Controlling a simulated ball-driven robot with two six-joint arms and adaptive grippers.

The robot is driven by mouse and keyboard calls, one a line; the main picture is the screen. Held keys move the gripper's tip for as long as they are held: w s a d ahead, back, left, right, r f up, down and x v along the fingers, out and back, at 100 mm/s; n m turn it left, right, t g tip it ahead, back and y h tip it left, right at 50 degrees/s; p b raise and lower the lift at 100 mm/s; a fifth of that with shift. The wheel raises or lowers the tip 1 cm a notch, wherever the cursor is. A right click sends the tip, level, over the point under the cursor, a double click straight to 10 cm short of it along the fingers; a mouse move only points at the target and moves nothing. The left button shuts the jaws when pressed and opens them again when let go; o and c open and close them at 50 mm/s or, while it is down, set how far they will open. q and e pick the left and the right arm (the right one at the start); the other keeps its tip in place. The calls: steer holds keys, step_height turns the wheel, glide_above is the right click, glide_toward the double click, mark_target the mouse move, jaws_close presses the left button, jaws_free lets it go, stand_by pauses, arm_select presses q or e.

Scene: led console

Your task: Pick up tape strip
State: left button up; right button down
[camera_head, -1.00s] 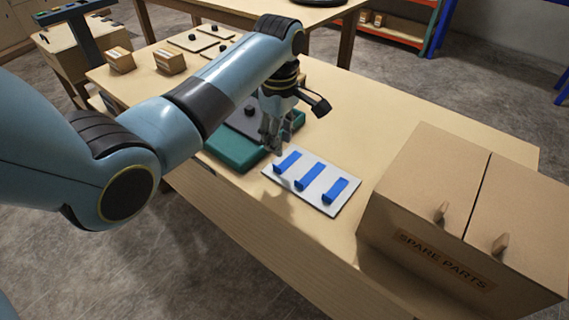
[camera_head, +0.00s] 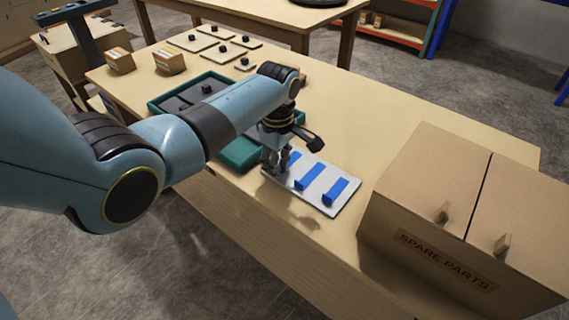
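Several blue tape strips stand out on a white card on the wooden table: the right strip (camera_head: 336,191), the middle strip (camera_head: 309,176) and the left strip (camera_head: 294,159). The white card (camera_head: 327,206) lies flat near the table's front edge. My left gripper (camera_head: 275,172) points down at the card's left end, close beside the left strip and partly hiding it. The fingers are small and dark here, and I cannot tell whether they are open or touching the strip. My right gripper is not in view.
A green tray (camera_head: 240,155) with dark panels lies behind my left arm. A cardboard spare parts box (camera_head: 437,262) stands at the right. Flat plates with black knobs (camera_head: 194,41) and small boxes (camera_head: 170,62) sit at the back left. The table's right middle is clear.

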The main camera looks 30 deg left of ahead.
arm_select(q)
jaws_close()
steer(key=shift+r, duration=0.6)
step_height(320, 180, up, 3)
steer(key=shift+f, duration=0.1)
steer(key=s+d+r+p, duration=0.1)
steer(key=d+r+p, duration=0.4)
steer(key=d+r, duration=0.6)
steer(key=shift+d, duration=0.3)
steer(key=shift+f, duration=0.1)
